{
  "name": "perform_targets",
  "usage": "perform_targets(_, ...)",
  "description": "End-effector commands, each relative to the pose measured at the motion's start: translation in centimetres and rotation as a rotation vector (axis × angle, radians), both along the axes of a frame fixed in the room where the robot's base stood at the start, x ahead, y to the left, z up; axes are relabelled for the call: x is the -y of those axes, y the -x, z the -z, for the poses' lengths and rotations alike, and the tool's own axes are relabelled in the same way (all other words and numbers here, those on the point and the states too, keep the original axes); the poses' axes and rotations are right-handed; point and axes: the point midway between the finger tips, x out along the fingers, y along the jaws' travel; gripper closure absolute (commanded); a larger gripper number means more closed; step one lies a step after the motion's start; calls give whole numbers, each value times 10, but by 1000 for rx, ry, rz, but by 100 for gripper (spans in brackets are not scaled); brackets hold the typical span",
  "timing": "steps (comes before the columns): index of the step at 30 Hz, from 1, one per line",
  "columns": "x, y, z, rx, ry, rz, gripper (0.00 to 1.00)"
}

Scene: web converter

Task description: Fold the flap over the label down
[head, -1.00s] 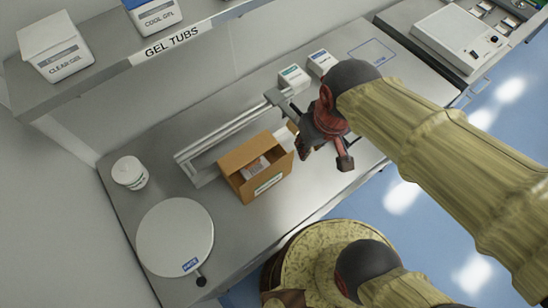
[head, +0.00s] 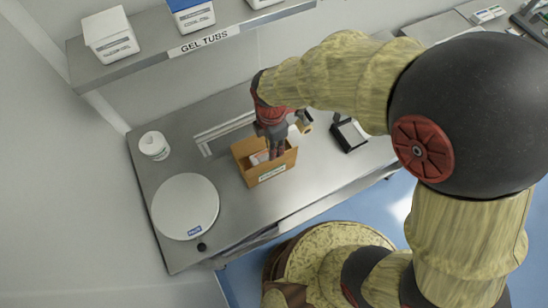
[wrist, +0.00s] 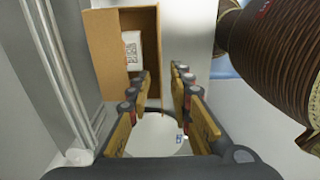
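An open brown carton (head: 243,163) stands on the steel bench, with a white label (head: 272,173) on its front wall. The wrist view shows the carton (wrist: 105,60) from above, with a white printed packet (wrist: 132,48) inside. My gripper (head: 276,157) is over the carton's right part, pointing down, and hides much of the opening. In the wrist view my gripper's fingers (wrist: 160,78) are apart, near the carton's lower right edge, with no object clearly between them. The flap over the label is not clearly distinguishable; whether a finger touches the carton cannot be told.
A white round plate (head: 185,205) and a white tub (head: 153,145) are left of the carton. A metal rail (wrist: 62,70) runs behind it. A black device (head: 348,135) stands to the right. A shelf (head: 130,66) with tubs is above. The bench front is clear.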

Motion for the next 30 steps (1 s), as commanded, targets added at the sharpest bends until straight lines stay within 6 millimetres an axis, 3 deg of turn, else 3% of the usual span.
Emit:
perform_targets(15,2,2,67,-3,2,2,79)
perform_targets(26,2,2,75,-2,1,2,79)
perform_targets(30,2,2,74,-1,1,2,85)
